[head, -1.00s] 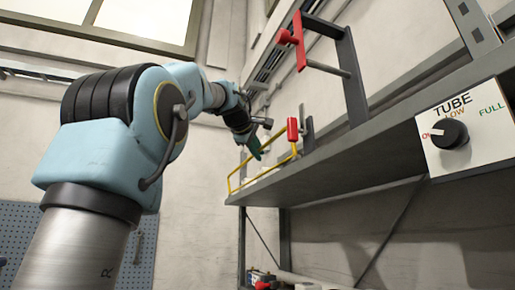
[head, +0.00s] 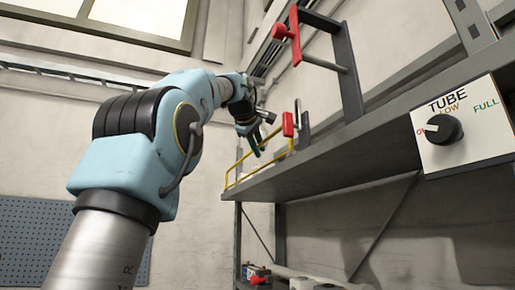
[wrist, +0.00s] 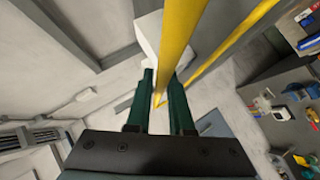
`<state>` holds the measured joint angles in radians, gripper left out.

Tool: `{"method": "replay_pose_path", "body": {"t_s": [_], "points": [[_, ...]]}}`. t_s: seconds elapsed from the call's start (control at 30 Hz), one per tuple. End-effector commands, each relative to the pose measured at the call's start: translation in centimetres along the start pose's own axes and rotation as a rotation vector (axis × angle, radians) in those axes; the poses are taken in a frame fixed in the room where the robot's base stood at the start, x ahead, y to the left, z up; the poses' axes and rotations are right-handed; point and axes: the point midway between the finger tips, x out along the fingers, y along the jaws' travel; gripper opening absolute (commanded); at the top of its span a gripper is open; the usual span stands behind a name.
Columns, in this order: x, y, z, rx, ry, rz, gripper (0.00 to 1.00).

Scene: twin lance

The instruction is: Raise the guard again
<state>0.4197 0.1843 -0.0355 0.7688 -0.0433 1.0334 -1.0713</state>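The guard is a yellow bar frame (head: 233,178) along the near edge of the grey shelf, with its far end at the left and a red block (head: 288,124) at its right end. My gripper (head: 255,142) has dark green fingers and hangs over the guard, pointing down. In the wrist view the fingers (wrist: 161,85) stand a little apart, and a yellow bar (wrist: 184,22) runs down into line with the gap between them. A second yellow bar (wrist: 225,47) passes to the right. I cannot tell whether the fingers touch the bar.
A grey shelf (head: 345,165) runs toward the right, carrying a dark post with a red handle (head: 294,35). A TUBE dial panel (head: 462,125) is at the right. In the wrist view a bench with small items (wrist: 290,110) lies at the right.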

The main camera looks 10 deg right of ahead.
Motion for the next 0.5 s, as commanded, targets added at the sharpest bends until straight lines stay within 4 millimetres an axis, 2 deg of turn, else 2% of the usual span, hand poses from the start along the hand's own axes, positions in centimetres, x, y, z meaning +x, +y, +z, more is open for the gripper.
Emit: {"method": "replay_pose_path", "body": {"t_s": [0.03,0.2,0.5], "points": [[0.03,-0.02,0.01,0.000,0.000,0.000,0.27],[-0.03,0.00,-0.04,0.000,0.001,0.000,0.44],[-0.44,0.00,-0.07,0.000,0.002,0.001,0.44]]}}
